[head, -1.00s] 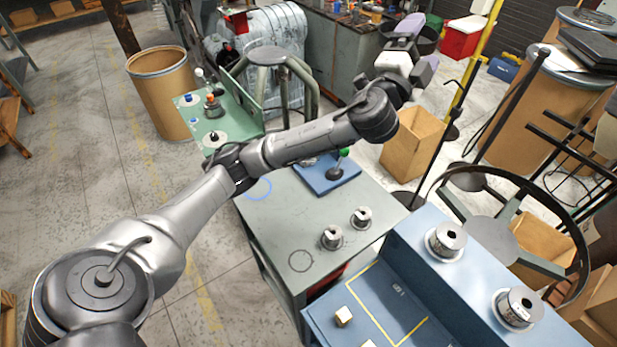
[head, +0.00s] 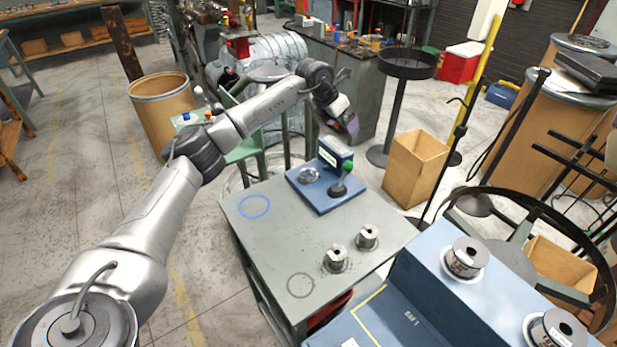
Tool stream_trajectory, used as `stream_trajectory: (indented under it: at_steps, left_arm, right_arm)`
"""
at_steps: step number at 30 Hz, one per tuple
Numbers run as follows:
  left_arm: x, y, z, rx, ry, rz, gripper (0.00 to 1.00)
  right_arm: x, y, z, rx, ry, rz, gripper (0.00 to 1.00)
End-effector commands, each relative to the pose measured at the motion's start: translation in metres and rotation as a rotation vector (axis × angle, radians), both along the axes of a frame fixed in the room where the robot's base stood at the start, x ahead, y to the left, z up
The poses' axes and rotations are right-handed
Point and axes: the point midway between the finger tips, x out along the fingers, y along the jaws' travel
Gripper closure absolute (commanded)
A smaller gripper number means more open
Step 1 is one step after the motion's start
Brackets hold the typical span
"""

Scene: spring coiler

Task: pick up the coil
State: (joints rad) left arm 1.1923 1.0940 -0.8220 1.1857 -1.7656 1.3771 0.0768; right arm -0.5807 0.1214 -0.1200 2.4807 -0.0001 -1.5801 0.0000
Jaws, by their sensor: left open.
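My left gripper (head: 351,127) is in the air at the far side of the grey workbench (head: 275,262), just behind a small blue-based device (head: 327,195) in this view. It is open and I see nothing in it. A small round silver piece (head: 309,175) sits on the blue base, beside a lever with a green knob (head: 347,165) and a small display box (head: 334,151). I cannot tell whether the silver piece is the coil. Two labelled spools (head: 465,257) (head: 556,332) stand on the blue machine at the right. My right gripper is out of view.
Two metal cylinders (head: 335,257) (head: 368,236) stand on the bench. Blue (head: 254,207) and dark (head: 300,285) circles mark its bare surface. A cardboard box (head: 416,165) stands on the floor behind the bench. A dark handwheel (head: 598,250) is at the right.

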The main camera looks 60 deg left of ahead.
Motion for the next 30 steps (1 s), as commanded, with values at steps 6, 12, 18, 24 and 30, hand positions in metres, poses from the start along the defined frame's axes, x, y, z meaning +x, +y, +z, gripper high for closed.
stream_trajectory:
  at_steps: [6, 12, 18, 24, 30]
  left_arm:
    - [-0.052, 0.026, -0.024, 0.081, 0.341, 0.049, 0.1]
    - [-0.074, 0.032, -0.03, 0.102, 0.482, 0.067, 0.1]
    - [-0.079, 0.032, -0.058, 0.105, 0.511, 0.07, 0.1]
    - [-0.079, 0.032, -0.091, 0.104, 0.508, 0.069, 0.1]
    - [-0.078, 0.032, -0.11, 0.103, 0.505, 0.069, 0.1]
  right_arm:
    - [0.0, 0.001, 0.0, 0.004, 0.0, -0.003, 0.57]
    - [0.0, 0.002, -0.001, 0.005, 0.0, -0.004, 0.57]
    - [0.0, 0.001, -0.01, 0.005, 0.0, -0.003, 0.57]
    - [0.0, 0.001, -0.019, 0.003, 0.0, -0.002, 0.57]
    - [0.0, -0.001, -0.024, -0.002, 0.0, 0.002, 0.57]
